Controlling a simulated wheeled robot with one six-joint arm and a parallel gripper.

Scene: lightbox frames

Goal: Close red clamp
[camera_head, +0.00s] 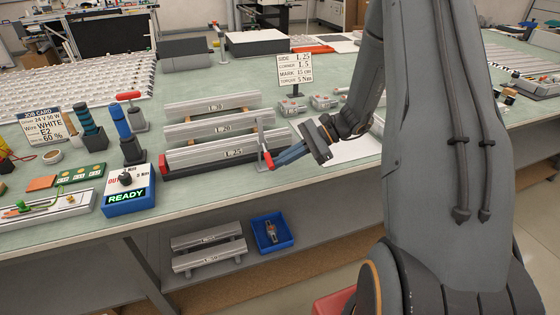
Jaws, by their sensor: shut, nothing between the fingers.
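A red clamp part (267,160) shows at the right end of the front rail, beside a thin upright grey piece. Its lower parts are too small to make out. My gripper (278,160) reaches in from the right with its blue-grey fingers shut, pointing left and slightly down. The fingertips are at or very near the red part; I cannot tell whether they touch it. A separate red-handled tool (128,96) stands further left and back on a grey base.
Rails marked L 30 (212,105) and L 20 (208,128) lie behind. A sign (295,69) stands at back right. A blue READY box (129,190) and a blue-handled tool (122,124) stand left. A blue bin (272,232) sits below the bench's front edge.

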